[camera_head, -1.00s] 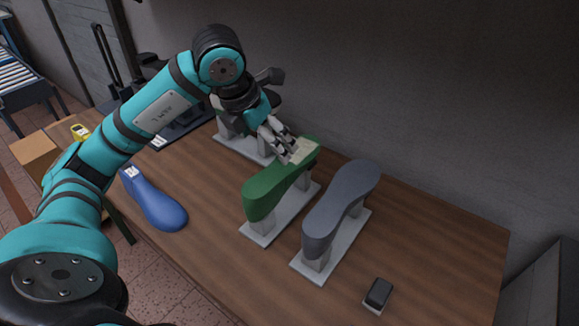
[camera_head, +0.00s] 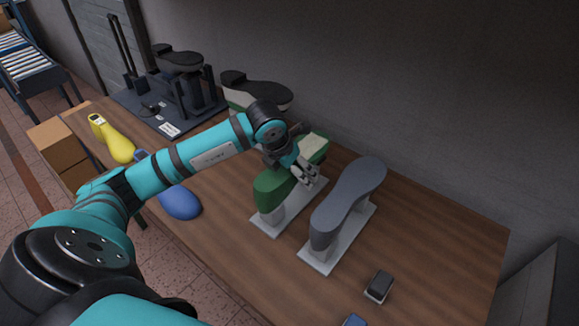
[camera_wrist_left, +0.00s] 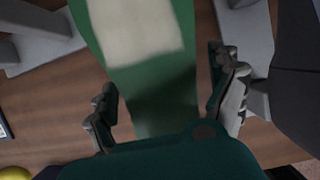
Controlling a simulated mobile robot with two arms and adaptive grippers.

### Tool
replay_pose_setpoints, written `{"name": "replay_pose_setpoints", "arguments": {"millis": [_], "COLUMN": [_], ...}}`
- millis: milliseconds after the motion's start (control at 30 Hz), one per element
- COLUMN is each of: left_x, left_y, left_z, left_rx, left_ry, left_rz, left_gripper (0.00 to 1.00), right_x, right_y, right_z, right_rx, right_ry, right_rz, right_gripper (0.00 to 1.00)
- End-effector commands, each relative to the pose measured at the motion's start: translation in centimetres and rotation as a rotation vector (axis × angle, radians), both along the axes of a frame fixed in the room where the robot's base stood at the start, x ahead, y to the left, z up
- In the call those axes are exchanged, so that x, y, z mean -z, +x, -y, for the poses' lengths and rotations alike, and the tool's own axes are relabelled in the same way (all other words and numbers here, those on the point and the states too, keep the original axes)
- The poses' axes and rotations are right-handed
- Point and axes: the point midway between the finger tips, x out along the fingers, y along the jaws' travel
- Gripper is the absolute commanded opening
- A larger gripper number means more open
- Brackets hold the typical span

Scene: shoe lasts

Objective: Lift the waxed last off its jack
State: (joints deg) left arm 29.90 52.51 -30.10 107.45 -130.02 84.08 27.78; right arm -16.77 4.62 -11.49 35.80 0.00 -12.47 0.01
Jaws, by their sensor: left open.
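A green last (camera_head: 272,188) with a cream patch on its top stands on a light jack (camera_head: 290,212) in the middle of the table. No label in view shows which last is the waxed one. My left gripper (camera_head: 310,173) is open at the green last, just in front of the cream patch. In the left wrist view, the green last (camera_wrist_left: 158,85) runs between the two fingers of my open left gripper (camera_wrist_left: 168,105). Gaps show on both sides, and contact cannot be told. My right gripper is not in view.
A grey last (camera_head: 350,190) on its own jack stands close on the right. A black-soled last (camera_head: 255,88) stands behind. Blue (camera_head: 180,203) and yellow (camera_head: 118,147) lasts lie to the left. A small black block (camera_head: 379,286) lies front right.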

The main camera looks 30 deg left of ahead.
Motion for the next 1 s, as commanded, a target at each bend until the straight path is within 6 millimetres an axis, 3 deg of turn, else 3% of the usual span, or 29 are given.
{"name": "replay_pose_setpoints", "arguments": {"millis": [167, 400, 1000], "left_x": [1.5, 1.7, 1.7], "left_y": [0.7, 0.7, 0.7], "left_z": [0.1, 0.0, 0.0], "left_rx": [0.000, 0.000, 0.000], "left_ry": [0.000, 0.000, 0.001], "left_rz": [0.000, 0.001, 0.001], "left_gripper": [0.92, 0.90, 0.12], "right_x": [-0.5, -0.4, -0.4], "right_y": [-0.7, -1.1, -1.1], "right_z": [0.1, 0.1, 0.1], "right_rx": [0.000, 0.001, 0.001], "right_ry": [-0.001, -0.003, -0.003], "right_rz": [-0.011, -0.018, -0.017], "right_gripper": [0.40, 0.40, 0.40]}}
